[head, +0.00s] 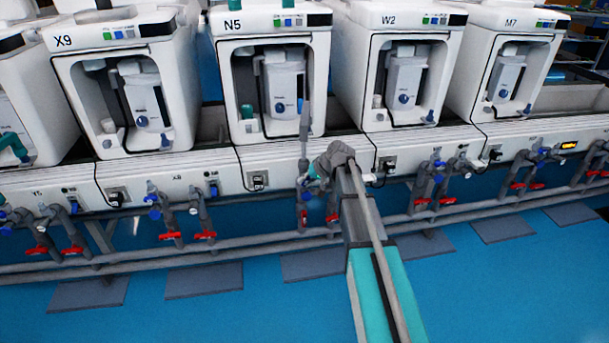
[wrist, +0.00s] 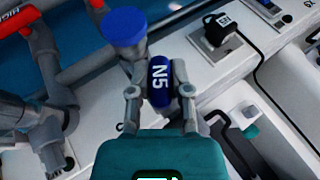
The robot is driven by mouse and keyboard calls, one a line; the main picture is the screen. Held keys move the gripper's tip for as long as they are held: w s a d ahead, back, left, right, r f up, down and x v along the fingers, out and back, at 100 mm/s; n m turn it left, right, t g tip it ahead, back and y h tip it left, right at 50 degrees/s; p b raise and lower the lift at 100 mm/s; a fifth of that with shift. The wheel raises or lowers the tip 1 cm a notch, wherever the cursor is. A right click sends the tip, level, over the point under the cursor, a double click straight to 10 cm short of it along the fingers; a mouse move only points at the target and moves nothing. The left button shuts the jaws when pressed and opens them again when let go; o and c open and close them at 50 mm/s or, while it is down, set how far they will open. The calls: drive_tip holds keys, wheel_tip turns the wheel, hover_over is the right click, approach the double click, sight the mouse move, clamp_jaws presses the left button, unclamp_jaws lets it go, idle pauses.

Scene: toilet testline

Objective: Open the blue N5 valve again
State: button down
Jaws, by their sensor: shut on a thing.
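The blue N5 valve handle (wrist: 159,88), with white "N5" lettering, sits between the two grey fingers of my gripper (wrist: 157,78) in the wrist view. The fingers are shut on it from both sides. A round blue cap (wrist: 124,27) sits on the grey pipe fitting just beyond the handle. In the head view my gripper (head: 312,172) is at the pipework below the white N5 machine (head: 272,22). My arm and gripper hide most of the valve there, so its turn angle cannot be told.
Red-handled valves stand close to the left in the wrist view (wrist: 14,22). A black plug (wrist: 218,30) sits on the white panel. Machines X9 (head: 95,40) and W2 (head: 395,22) flank N5. Grey pipes (head: 255,242) run along the front; the blue floor before them is mostly clear.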

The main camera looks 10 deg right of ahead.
drive_tip(key=n+h+p, duration=0.1)
drive_tip(key=h, duration=0.3)
drive_tip(key=shift+r+p, duration=0.1)
drive_tip(key=shift+p, duration=0.3)
drive_tip(key=shift+h, duration=1.1)
drive_tip(key=c, duration=0.6)
unclamp_jaws()
drive_tip(key=shift+o, duration=0.2)
